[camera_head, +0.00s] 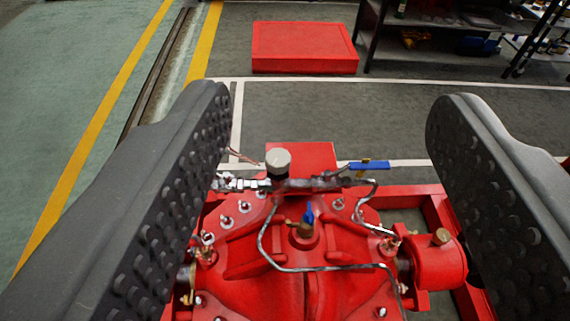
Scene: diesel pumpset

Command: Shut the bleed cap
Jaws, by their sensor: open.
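My gripper (330,115) is open and empty, its two black studded fingers wide apart at left and right. Between them, in the camera_head view, lies the red pump casing (275,290). A pale round cap (278,160) stands on a metal pipe fitting above the casing. A small brass valve with a blue handle (308,216) stands upright on top of the casing. Another valve with a long blue lever (369,165) sits at the right end of the pipe run. I cannot tell for certain which of these is the bleed cap. The fingers appear apart from all of them.
A thin bent metal tube (320,269) crosses the casing. Several bolts stand around it. A brass plug (440,237) sits on the red housing at right. A red box (303,46) lies on the floor beyond, with dark shelves (430,45) at upper right. The floor between is clear.

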